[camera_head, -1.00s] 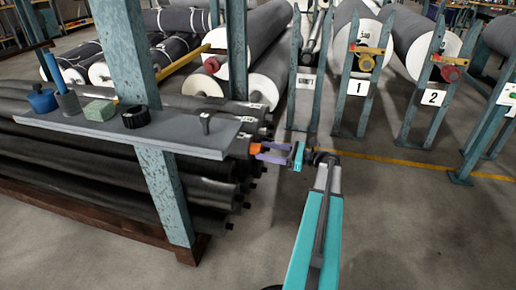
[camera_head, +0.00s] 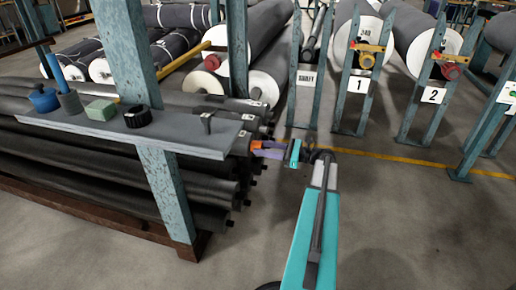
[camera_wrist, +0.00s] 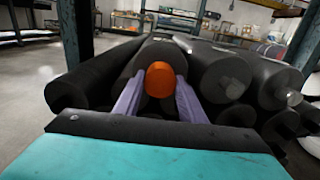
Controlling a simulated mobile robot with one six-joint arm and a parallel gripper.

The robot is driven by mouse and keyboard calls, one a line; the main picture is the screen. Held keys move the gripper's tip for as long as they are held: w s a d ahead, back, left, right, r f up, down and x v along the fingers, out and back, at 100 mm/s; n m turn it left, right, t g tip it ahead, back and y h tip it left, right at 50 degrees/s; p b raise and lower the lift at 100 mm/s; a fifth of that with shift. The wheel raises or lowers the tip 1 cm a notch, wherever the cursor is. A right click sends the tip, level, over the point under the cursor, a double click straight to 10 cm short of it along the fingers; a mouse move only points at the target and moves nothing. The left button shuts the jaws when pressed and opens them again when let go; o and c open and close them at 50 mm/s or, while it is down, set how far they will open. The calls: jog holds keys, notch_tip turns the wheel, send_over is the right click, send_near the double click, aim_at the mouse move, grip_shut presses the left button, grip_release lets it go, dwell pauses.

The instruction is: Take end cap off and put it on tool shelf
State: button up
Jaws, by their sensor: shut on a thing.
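An orange end cap (camera_wrist: 160,79) sits between the two purple fingers of my gripper (camera_wrist: 158,92) in the wrist view, in front of the end of a dark roll (camera_wrist: 150,58). My gripper (camera_head: 266,150) is shut on the cap. In the head view the orange end cap (camera_head: 256,145) shows at the right end of the dark roll stack, just right of the tool shelf. I cannot tell whether the cap is still seated on the roll. The grey tool shelf (camera_head: 185,145) holds a blue item, a grey cylinder, a green block, a black ring and a small dark upright piece.
A blue-green post (camera_head: 165,190) stands through the shelf front. Stacked dark rolls (camera_head: 90,165) lie under the shelf. Large grey rolls and numbered stands (camera_head: 357,90) are behind. The floor (camera_head: 410,220) at right is clear.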

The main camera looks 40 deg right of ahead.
jog(key=shift+s+d, duration=0.1)
jog(key=shift+p+v, duration=1.3)
jog(key=shift+v, duration=1.05)
jog(key=shift+s+d, duration=0.1)
jog(key=shift+s, duration=0.15)
jog(key=shift+s, duration=0.15)
